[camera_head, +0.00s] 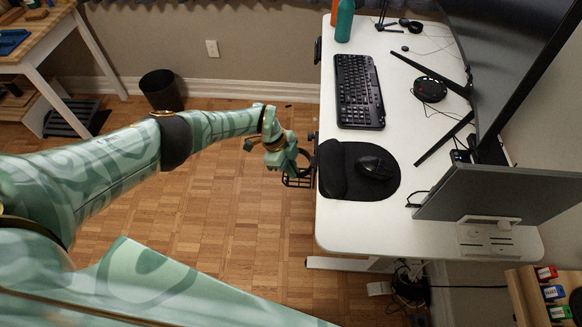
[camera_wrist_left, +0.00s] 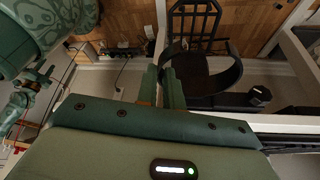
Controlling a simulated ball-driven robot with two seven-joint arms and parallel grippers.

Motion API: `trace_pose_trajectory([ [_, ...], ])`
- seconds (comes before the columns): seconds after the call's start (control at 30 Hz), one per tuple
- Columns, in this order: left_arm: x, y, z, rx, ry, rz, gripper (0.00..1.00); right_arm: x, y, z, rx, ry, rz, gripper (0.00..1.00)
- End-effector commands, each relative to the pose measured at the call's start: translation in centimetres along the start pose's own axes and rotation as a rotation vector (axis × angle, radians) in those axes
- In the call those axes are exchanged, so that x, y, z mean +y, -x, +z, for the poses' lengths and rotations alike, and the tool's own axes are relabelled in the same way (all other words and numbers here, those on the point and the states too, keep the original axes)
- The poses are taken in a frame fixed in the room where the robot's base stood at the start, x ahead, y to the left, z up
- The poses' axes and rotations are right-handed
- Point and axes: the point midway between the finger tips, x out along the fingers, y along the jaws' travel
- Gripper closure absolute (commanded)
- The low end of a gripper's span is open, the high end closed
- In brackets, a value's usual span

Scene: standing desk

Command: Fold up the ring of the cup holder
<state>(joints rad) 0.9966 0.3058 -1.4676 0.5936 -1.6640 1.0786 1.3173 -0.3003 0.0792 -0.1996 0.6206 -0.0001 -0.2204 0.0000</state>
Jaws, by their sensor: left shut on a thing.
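The cup holder (camera_head: 296,181) is a black open frame at the desk's left edge, beside the mouse pad. In the left wrist view its dark round ring (camera_wrist_left: 232,76) stands out from the desk, with the slatted lower basket (camera_wrist_left: 194,22) beyond it. My left gripper (camera_head: 284,151) is at the cup holder, partly covering it in the head view. In the left wrist view the left gripper's fingers (camera_wrist_left: 170,84) are close together, shut on the ring at its left side. The exact contact is hard to see. My right gripper is not in view.
The white desk (camera_head: 343,228) carries a mouse pad (camera_head: 333,170), a mouse (camera_head: 372,167), a keyboard (camera_head: 359,88) and monitors close to the gripper's right. A black bin (camera_head: 161,90) stands by the wall.

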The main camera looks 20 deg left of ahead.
Motion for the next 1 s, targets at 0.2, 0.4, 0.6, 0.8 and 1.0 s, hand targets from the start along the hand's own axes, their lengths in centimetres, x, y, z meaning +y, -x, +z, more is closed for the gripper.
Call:
trace_pose_trajectory([
  [0.2, -0.1, 0.0, -0.1, 0.002, -0.004, -0.001, 0.83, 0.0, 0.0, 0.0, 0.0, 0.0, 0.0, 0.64],
  [0.4, 0.0, 0.0, -0.1, 0.002, -0.002, -0.001, 0.75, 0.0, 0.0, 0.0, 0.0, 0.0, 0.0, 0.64],
  [0.6, -0.1, 0.8, -0.1, 0.001, -0.001, -0.002, 0.75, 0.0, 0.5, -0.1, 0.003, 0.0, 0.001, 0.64],
  [0.8, -0.2, 5.2, -0.3, 0.001, -0.003, -0.007, 0.75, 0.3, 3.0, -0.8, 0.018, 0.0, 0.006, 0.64],
  [1.0, -0.1, 10.8, -0.4, 0.001, -0.004, -0.005, 0.75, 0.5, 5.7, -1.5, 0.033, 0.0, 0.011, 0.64],
])
